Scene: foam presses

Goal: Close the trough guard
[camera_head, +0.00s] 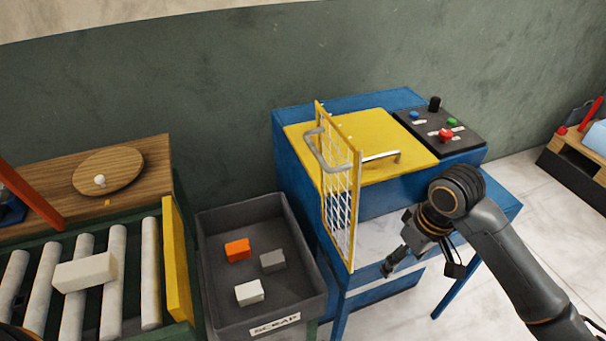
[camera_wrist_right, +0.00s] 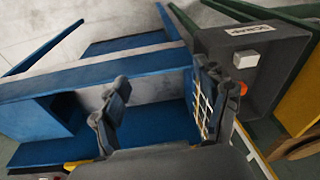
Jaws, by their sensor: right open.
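The trough guard (camera_head: 340,185) is a yellow-framed white mesh panel with a grey bent handle (camera_head: 318,150). It stands upright at the left side of the blue press (camera_head: 300,170), swung open and leaving the pale trough (camera_head: 375,238) uncovered. My right gripper (camera_head: 388,268) is in front of the trough, to the right of the guard and apart from it in the head view. In the right wrist view my right gripper (camera_wrist_right: 165,88) has its fingers spread with nothing between them. The guard's mesh (camera_wrist_right: 204,108) shows there, partly hidden behind one finger. My left gripper is not visible.
A grey scrap bin (camera_head: 210,268) with several blocks stands left of the press. Farther left is a roller conveyor (camera_head: 118,275) with a white block (camera_head: 85,272). A control panel (camera_head: 440,128) with buttons sits on the press's right. Open floor lies in front of the press.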

